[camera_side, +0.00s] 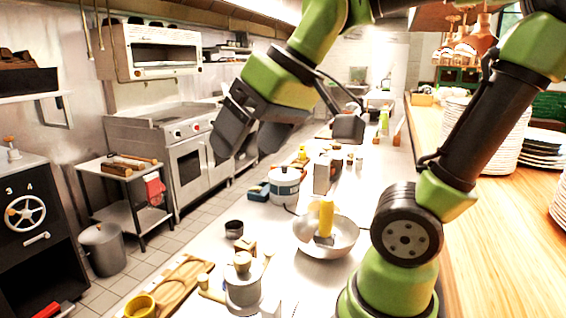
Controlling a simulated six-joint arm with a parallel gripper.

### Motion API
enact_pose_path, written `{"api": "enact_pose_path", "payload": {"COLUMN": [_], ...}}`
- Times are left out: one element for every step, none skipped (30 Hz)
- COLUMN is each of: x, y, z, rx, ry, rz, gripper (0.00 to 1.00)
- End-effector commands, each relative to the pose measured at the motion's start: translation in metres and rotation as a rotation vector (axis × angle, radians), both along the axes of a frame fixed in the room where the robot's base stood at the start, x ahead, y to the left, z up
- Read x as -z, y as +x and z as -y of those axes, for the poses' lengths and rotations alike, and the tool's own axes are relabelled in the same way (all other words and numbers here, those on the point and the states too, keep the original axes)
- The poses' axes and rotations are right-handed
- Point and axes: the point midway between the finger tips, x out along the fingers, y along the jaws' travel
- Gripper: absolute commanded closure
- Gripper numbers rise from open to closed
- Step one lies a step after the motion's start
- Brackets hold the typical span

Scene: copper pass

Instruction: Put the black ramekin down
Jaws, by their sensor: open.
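A small black ramekin (234,229) stands upright on the white worktop, near its left edge. My gripper (244,154) is in the upper middle of the picture, with its jaws apart and nothing visible between them. It appears well above the worktop, and the ramekin is lower in the picture, apart from the fingers. The ramekin's inside is hard to make out at this size.
Right of the ramekin is a steel bowl (343,243) with a yellow item in it. A lidded pot (285,188) stands behind. A pale canister (243,287), wooden board (188,279) and yellow ramekin (140,306) are in front.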

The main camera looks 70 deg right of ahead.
Motion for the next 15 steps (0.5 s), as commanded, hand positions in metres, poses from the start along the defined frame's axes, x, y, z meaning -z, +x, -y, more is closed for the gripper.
{"api": "enact_pose_path", "payload": {"x": [0.005, 0.008, 0.012, 0.015, 0.017, 0.02, 0.022, 0.023, 0.024, 0.024, 0.025, 0.025, 0.025, 0.025, 0.025], "y": [-0.015, -0.022, -0.03, -0.034, -0.038, -0.042, -0.044, -0.046, -0.047, -0.048, -0.048, -0.048, -0.048, -0.048, -0.048], "z": [-0.006, -0.008, -0.01, -0.012, -0.013, -0.014, -0.014, -0.015, -0.015, -0.015, -0.015, -0.015, -0.015, -0.015, -0.015], "rx": [0.017, 0.029, 0.045, 0.053, 0.062, 0.071, 0.076, 0.079, 0.083, 0.085, 0.086, 0.086, 0.086, 0.086, 0.086], "ry": [0.029, 0.045, 0.065, 0.077, 0.089, 0.1, 0.106, 0.111, 0.116, 0.117, 0.119, 0.119, 0.118, 0.118, 0.118], "rz": [0.022, 0.031, 0.04, 0.046, 0.051, 0.055, 0.057, 0.06, 0.061, 0.06, 0.06, 0.06, 0.059, 0.059, 0.059], "gripper": [0.19, 0.19, 0.19, 0.19, 0.19, 0.19, 0.19, 0.19, 0.19, 0.19, 0.19, 0.19, 0.19, 0.19, 0.19]}}
